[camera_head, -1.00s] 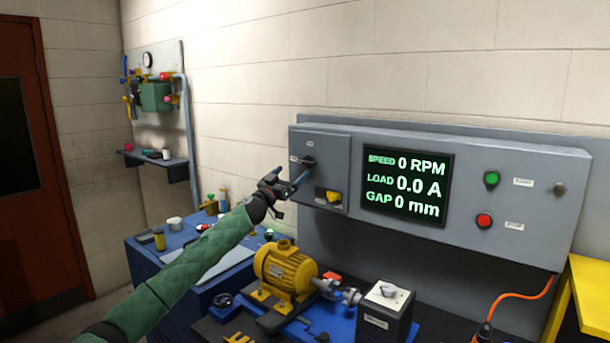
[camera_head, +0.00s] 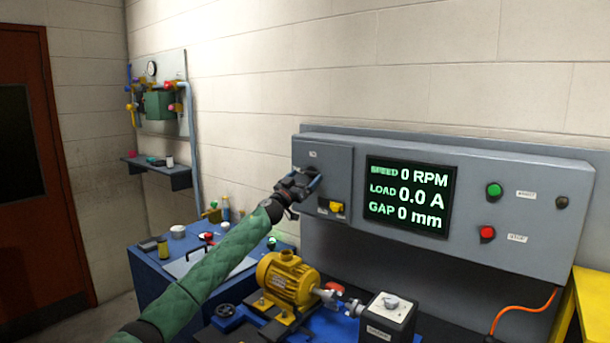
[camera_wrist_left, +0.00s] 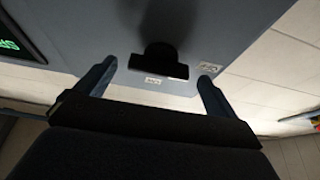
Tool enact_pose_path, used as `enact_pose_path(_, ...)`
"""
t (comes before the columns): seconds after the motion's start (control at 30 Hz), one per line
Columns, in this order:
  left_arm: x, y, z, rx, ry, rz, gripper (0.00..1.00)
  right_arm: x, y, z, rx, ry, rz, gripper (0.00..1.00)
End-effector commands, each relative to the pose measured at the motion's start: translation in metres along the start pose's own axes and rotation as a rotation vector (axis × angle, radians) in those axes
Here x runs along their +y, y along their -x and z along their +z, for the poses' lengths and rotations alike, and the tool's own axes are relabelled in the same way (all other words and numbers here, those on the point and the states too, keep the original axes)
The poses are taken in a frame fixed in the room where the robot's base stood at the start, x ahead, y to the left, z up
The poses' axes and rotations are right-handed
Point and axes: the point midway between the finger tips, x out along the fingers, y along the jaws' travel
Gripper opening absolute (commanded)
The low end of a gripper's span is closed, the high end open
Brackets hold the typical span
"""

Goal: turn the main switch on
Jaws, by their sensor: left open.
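The main switch is a dark rotary handle (camera_wrist_left: 165,62) on the grey control cabinet (camera_head: 470,175). In the head view it sits at the cabinet's upper left, and my left gripper (camera_head: 305,182) partly hides it. In the left wrist view my left gripper (camera_wrist_left: 157,82) is open. Its two fingers stand apart on either side of the handle, and the handle lies ahead between them. I cannot tell whether either finger touches it. My right gripper does not show.
The display (camera_head: 409,196) reads 0 RPM, 0.0 A and 0 mm. A green button (camera_head: 494,190) and a red button (camera_head: 487,232) are at the right. A yellow block (camera_head: 336,207) sits below the switch. A yellow motor (camera_head: 288,280) stands below my left arm.

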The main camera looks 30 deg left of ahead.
Motion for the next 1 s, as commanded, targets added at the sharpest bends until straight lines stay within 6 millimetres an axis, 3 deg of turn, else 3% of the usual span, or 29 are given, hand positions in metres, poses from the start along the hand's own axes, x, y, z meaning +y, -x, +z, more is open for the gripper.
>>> enact_pose_path(0.43, 0.0005, -0.0086, 0.0004, 0.000, -0.001, 0.001, 0.95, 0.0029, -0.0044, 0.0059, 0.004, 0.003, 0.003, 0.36)
enact_pose_path(0.47, 0.0005, -0.0086, 0.0004, 0.000, -0.001, 0.001, 0.93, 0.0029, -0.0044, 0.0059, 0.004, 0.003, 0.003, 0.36)
enact_pose_path(0.6, 0.0004, -0.0086, 0.0002, 0.000, -0.001, 0.001, 0.65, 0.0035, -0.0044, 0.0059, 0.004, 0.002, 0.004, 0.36)
enact_pose_path(0.7, 0.0004, -0.0085, 0.0002, 0.000, -0.001, 0.001, 0.50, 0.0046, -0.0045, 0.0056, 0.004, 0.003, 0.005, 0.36)
enact_pose_path(1.0, -0.0005, -0.0083, 0.0004, 0.000, -0.033, 0.013, 0.50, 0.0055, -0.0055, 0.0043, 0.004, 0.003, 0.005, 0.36)
